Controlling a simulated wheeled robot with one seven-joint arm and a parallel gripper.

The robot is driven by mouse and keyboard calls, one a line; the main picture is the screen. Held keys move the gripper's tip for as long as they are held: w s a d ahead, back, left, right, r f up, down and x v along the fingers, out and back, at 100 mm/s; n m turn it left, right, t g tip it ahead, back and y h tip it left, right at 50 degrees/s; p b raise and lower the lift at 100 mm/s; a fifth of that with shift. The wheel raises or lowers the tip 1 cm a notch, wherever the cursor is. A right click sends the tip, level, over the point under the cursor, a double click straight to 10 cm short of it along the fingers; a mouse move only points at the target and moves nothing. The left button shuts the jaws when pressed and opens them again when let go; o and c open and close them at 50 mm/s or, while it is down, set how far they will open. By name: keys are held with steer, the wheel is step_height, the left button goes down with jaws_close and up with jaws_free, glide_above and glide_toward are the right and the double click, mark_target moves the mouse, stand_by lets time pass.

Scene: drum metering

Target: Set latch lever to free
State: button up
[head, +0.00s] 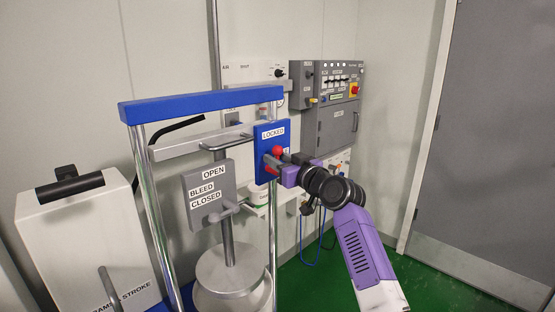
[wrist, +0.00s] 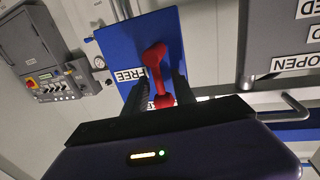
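The latch is a blue plate (head: 262,140) on the drum frame, with a LOCKED label (head: 273,132) near its top. A red latch lever (head: 277,150) stands out from the plate below that label. In the wrist view, the red lever (wrist: 156,72) stands beside a FREE label (wrist: 130,75) on the blue plate (wrist: 112,42). My gripper (head: 281,166) is at the lever, and its dark fingers (wrist: 162,88) lie on either side of it. I cannot tell whether the fingers press on the lever.
A grey bleed plate (head: 208,190) with OPEN and CLOSED labels and a handle stands left of the latch. A blue-topped frame (head: 200,103) surrounds a metal drum (head: 232,270). A grey control panel (head: 338,100) is on the back wall. Green floor is clear at right.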

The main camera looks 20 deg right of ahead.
jaws_close()
